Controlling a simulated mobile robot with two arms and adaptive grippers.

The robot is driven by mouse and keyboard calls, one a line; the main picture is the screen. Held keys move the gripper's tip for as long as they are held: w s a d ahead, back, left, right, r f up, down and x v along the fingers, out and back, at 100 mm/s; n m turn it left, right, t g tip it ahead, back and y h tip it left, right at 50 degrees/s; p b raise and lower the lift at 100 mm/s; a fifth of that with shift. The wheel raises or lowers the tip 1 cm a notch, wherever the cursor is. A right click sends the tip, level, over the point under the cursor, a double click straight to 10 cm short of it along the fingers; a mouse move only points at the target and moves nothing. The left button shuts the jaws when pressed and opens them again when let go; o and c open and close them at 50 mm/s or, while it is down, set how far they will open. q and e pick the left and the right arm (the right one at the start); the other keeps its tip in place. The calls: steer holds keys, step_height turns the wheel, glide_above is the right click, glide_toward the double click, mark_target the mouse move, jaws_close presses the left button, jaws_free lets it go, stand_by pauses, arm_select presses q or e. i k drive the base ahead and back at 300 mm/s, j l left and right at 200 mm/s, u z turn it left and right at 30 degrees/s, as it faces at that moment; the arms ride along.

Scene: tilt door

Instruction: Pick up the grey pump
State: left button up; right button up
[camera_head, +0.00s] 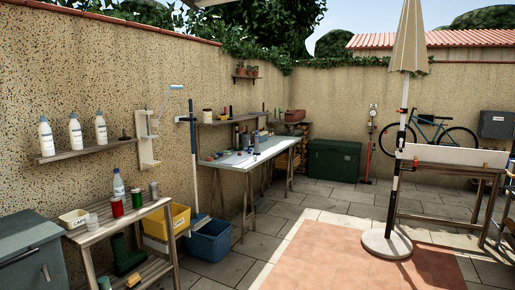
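I cannot make out a grey pump for certain. A slim red upright thing (369,160) that looks like a floor pump stands by the back wall, left of the bicycle; it is small in view. A round pale thing sits at its top against the wall, too small to tell. Neither of my grippers is in view.
A parasol on a round base (375,243) stands before a wooden bench (440,217). A bicycle (428,135) and green chest (333,160) are at the back. A worktable (232,162), blue bucket (208,242) and yellow bin (180,217) are left. The middle paving is clear.

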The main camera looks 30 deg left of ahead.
mark_target(256, 152)
steer(key=i+j+u, duration=0.35)
steer(key=i, duration=0.75)
steer(key=i+j+u, duration=0.1)
steer(key=i+u, duration=0.25)
steer(key=i, duration=0.8)
steer(key=i+j+z, duration=0.2)
steer(key=i, duration=1.65)
steer(key=l, duration=0.1)
